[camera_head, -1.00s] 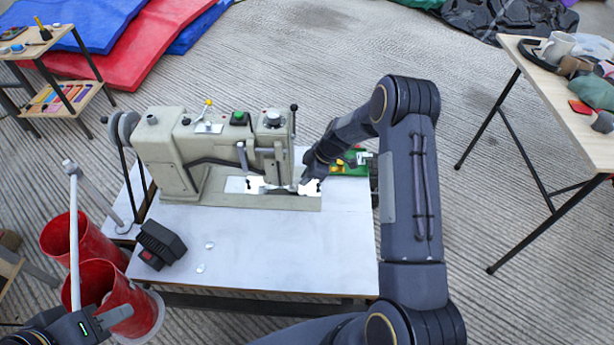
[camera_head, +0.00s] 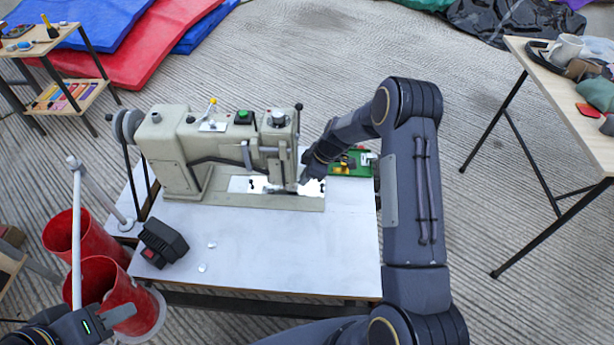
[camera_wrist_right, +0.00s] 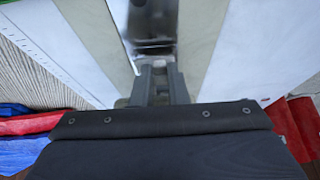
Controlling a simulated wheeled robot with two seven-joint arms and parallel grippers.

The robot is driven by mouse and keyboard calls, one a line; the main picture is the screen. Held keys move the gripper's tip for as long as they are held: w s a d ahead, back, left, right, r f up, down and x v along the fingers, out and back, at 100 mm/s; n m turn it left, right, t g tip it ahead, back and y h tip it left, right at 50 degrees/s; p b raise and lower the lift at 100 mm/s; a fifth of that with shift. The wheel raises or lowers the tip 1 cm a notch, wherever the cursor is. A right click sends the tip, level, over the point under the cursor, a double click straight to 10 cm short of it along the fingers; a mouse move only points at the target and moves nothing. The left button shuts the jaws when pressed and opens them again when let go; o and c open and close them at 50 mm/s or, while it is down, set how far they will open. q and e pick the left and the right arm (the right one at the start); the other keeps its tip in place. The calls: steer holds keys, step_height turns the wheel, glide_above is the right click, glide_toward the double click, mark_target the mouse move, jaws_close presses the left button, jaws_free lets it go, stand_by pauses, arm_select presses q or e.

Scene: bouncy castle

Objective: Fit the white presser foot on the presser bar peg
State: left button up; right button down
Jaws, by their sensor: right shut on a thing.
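The beige sewing machine (camera_head: 225,155) stands on the white table. Its presser bar (camera_head: 279,168) hangs down under the head at the right end, above the shiny needle plate (camera_head: 248,185). My right gripper (camera_head: 303,181) reaches in from the right, low beside the presser bar. In the right wrist view, its narrow fingers (camera_wrist_right: 160,82) are close together over the bright plate strip. The peg is not distinguishable either. My left gripper (camera_head: 118,314) is at the bottom left, its fingers partly out of sight.
A black block (camera_head: 163,243) and two small white pieces (camera_head: 207,256) lie on the table (camera_head: 290,245), whose front is otherwise clear. A green tray (camera_head: 350,163) is behind my right forearm. Red buckets (camera_head: 128,300) stand at the left.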

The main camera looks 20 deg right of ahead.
steer(key=shift+b, duration=0.45)
steer(key=shift+w+a+b, duration=0.25)
steer(key=shift+a+b, duration=0.2)
steer(key=shift+b, duration=0.1)
stand_by(0.9)
steer(key=c, duration=1.3)
jaws_free()
steer(key=shift+c, duration=0.2)
steer(key=p+v, duration=0.1)
steer(key=v, duration=0.7)
steer(key=shift+p, duration=0.3)
